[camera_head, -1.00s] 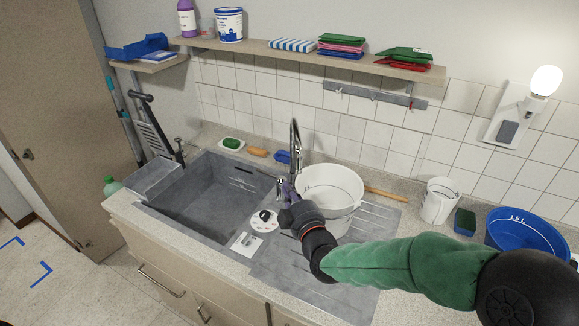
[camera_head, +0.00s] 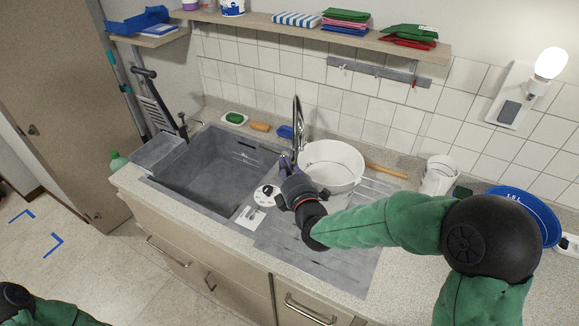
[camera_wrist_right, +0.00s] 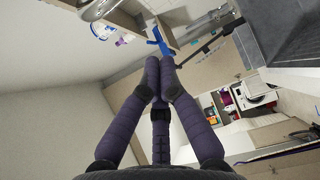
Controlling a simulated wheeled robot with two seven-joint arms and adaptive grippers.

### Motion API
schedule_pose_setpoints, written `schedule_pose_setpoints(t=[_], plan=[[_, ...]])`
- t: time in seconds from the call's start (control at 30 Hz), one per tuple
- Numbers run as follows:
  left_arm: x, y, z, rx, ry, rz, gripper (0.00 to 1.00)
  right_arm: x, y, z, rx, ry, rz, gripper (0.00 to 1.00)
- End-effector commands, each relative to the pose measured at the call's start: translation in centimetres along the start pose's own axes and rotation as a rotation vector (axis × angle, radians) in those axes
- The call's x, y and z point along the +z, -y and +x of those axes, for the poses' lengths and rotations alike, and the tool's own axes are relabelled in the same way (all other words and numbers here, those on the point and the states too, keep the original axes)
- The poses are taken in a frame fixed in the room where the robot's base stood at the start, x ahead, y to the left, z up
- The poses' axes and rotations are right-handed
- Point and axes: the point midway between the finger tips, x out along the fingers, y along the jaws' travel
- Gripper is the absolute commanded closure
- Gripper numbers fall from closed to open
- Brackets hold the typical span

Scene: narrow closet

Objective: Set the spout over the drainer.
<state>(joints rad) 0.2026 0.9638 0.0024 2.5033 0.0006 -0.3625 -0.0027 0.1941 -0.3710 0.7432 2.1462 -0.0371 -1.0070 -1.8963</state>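The chrome tap's tall spout (camera_head: 297,120) rises behind the sink, between the basin and a white bucket. It looks nearly edge-on, so its exact heading is hard to tell. The grey ribbed drainer (camera_head: 330,262) lies right of the basin (camera_head: 215,170). My right gripper (camera_head: 286,168) is low in front of the tap, left of the bucket; contact with the tap cannot be told. In the right wrist view its purple fingers (camera_wrist_right: 161,85) come together with nothing visible between them. A curved metal piece, likely the spout, shows at the top left there. My left gripper is out of frame.
The white bucket (camera_head: 333,165) stands on the drainer's back part, close to my right gripper. A white jug (camera_head: 438,175) and blue tub (camera_head: 522,213) stand to the right. A shelf (camera_head: 330,35) hangs above.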

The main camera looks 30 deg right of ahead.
Motion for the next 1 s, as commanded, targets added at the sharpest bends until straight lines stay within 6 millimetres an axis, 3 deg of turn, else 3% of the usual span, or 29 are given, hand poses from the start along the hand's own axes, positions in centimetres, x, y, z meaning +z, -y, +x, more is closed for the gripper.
schedule_pose_setpoints(t=[0.43,0.7,1.0], plan=[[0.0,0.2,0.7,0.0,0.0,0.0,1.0,0.1,0.1,7.1,0.0,0.001,0.002,1.0],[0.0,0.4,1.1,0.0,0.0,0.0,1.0,3.2,0.0,5.7,0.001,0.002,0.001,1.0],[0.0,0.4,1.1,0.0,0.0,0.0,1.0,3.8,0.0,5.4,0.0,0.0,0.003,1.0]])
